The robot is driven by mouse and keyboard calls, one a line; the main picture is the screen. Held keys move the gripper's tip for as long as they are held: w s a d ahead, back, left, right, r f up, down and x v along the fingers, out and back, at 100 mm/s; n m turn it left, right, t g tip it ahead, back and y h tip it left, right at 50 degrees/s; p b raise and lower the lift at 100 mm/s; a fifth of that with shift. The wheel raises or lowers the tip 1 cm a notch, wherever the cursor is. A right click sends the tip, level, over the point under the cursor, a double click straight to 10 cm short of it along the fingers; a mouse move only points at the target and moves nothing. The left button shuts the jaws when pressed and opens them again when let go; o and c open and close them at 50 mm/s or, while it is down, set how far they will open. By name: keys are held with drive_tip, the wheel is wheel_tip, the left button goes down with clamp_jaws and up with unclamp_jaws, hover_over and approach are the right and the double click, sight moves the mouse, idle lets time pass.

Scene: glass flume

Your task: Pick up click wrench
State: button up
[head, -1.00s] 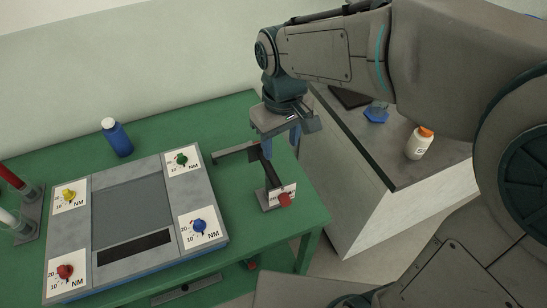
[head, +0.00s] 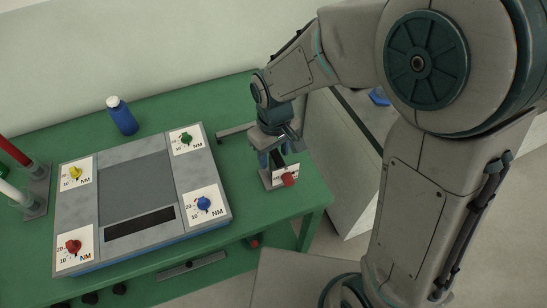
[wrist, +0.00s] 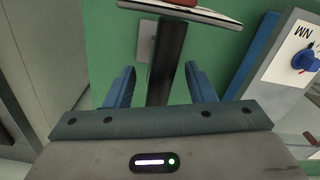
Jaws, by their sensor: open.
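A dark bar (wrist: 168,62) runs between the two blue fingers of my gripper (wrist: 160,70) in the wrist view. Beyond it is a white-topped plate (wrist: 195,14) with a red part at its edge. I cannot tell for certain whether this bar is the click wrench. In the head view my gripper (head: 275,160) points down at a small stand on the bench, which has a white label and a red knob (head: 288,180). My gripper is open, with a finger on either side of the bar, and hides part of the stand.
A grey panel (head: 130,185) with coloured dials lies left on the green bench (head: 240,200). A blue bottle (head: 122,115) stands behind it. Red and white rods (head: 12,152) stand at far left. A grey-topped cabinet (head: 335,150) is to the right, across a gap.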

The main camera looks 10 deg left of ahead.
drive_tip(key=shift+f, duration=1.25)
clamp_jaws()
drive_tip(key=shift+r, duration=0.1)
